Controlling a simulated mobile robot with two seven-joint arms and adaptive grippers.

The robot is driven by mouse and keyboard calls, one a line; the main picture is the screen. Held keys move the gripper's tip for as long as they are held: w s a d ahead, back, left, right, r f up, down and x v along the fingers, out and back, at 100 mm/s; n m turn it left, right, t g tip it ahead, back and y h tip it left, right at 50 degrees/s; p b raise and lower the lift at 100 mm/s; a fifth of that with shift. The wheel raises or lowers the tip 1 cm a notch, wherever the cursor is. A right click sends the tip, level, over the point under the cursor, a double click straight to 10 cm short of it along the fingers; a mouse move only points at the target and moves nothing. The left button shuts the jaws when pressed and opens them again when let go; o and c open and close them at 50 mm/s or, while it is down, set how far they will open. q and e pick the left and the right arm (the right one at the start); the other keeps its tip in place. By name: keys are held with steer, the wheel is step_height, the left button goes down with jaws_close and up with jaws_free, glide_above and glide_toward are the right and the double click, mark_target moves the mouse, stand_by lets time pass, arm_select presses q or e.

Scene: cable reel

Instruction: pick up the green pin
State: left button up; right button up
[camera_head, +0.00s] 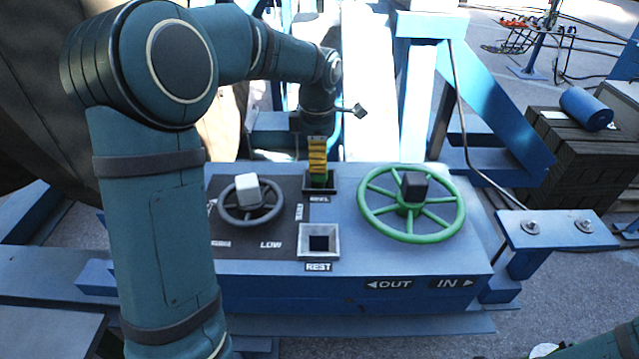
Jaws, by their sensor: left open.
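The green pin (319,181) stands in the upper square socket of the blue console, below a yellow-and-dark striped part (317,155). I cannot tell whether the striped part belongs to the pin or to my gripper. My left gripper (316,138) points down right above the pin, its arm coming in from the left. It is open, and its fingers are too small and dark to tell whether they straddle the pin. Only a piece of my right arm shows in the bottom right corner; its gripper is out of view.
The console (380,270) carries a grey handwheel (251,205), a green handwheel (411,203) and an empty square socket (319,242) marked REST. Blue beams (490,110) rise behind. A blue roll (586,108) lies on a dark crate at right.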

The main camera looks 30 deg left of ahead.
mark_target(320, 188)
arm_select(q)
step_height(320, 188, down, 5)
steer(key=shift+d+f+b, duration=0.15)
steer(key=shift+b, duration=0.35)
jaws_close()
